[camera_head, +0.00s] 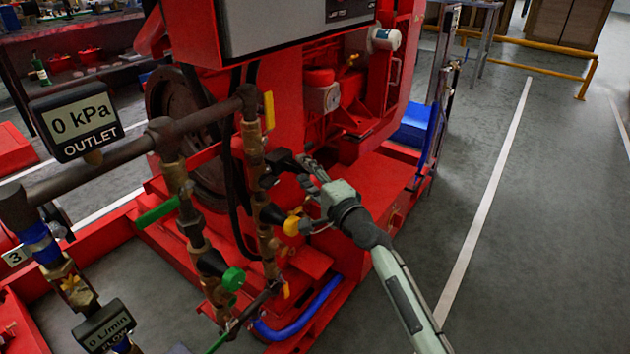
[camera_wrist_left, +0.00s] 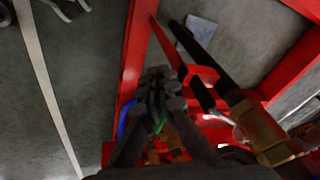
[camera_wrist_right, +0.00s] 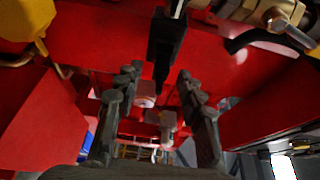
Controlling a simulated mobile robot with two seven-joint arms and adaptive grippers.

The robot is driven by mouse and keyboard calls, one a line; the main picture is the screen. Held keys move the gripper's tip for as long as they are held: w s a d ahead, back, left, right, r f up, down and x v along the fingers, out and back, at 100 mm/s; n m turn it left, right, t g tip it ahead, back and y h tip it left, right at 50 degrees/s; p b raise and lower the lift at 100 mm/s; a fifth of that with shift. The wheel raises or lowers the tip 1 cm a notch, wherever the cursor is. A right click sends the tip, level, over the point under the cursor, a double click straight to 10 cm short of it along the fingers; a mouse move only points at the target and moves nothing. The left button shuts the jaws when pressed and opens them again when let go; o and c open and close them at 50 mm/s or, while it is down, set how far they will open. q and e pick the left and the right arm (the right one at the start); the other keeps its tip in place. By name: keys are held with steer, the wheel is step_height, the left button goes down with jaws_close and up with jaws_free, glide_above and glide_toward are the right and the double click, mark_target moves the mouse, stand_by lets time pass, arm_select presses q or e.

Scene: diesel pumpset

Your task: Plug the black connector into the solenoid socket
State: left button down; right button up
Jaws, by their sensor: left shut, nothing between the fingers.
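My right gripper (camera_head: 306,172) is beside the brass valve pipe in the head view. In the right wrist view its two fingers (camera_wrist_right: 157,78) stand wide apart with nothing gripped. A black, narrow-ended part (camera_wrist_right: 166,42), which looks like the black connector, shows ahead between and above the fingertips there. In the head view a black part (camera_head: 284,160) sits at the pipe by the right fingertips; I cannot tell whether it is the connector or the solenoid. The socket opening cannot be made out. My left gripper (camera_wrist_left: 160,82) is shut and empty in the left wrist view.
The brass pipe (camera_head: 265,215) with valves and the red pumpset frame (camera_head: 385,200) crowd the space. An outlet gauge (camera_head: 77,120) stands at left. Open floor (camera_head: 550,210) lies to the right.

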steer(key=v, duration=1.1)
steer(key=shift+s, duration=0.25)
steer(key=shift+d, duration=0.1)
